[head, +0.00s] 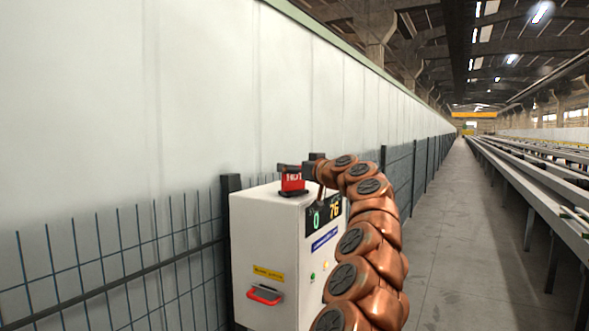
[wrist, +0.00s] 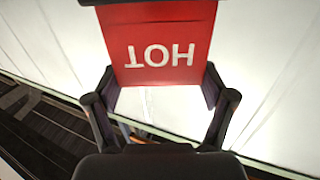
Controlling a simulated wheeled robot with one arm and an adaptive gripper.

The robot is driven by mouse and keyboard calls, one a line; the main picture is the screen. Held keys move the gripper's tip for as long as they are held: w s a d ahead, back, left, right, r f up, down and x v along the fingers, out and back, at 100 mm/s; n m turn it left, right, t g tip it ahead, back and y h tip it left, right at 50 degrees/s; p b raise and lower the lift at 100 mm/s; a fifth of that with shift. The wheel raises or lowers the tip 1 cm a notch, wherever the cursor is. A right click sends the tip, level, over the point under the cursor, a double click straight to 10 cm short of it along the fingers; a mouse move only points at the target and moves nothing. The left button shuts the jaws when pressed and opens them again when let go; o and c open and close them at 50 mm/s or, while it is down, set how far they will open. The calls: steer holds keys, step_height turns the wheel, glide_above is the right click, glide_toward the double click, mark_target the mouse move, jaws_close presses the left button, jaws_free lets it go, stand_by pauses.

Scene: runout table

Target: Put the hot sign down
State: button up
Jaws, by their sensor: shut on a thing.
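The red hot sign (head: 293,184) shows in the head view at the top of a white cabinet (head: 265,240). Its lettering reads HOT, and its lower edge looks close to the cabinet top; I cannot tell if they touch. In the wrist view the sign (wrist: 160,45) fills the top middle, with its lettering upside down. My gripper (wrist: 160,88) is shut on the sign, with one finger at each side of it. In the head view my gripper (head: 300,168) is small and partly merges with the sign's dark top.
The cabinet has a number display (head: 327,212), a red handle (head: 264,295) and small lights. A wire fence (head: 120,262) and a tall pale wall (head: 120,110) run behind it. An open concrete aisle (head: 450,240) and long runout tables (head: 540,180) lie to the right.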

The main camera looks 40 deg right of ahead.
steer(key=shift+f, duration=0.25)
steer(key=o, duration=1.4)
steer(key=shift+r, duration=0.1)
steer(key=shift+r, duration=0.1)
steer(key=shift+r, duration=0.15)
steer(key=shift+s, duration=0.25)
steer(key=shift+s+a+f+b, duration=0.15)
steer(key=shift+s+b, duration=0.25)
steer(key=shift+s, duration=0.3)
steer(key=shift+s+a+f+b, duration=0.1)
steer(key=shift+s+b, duration=0.3)
steer(key=shift+s, duration=0.25)
steer(key=s+b, duration=0.2)
steer(key=s, duration=0.6)
steer(key=shift+s+a, duration=0.35)
steer(key=shift+s, duration=0.05)
steer(key=shift+a+r, duration=0.1)
steer(key=shift+r, duration=0.05)
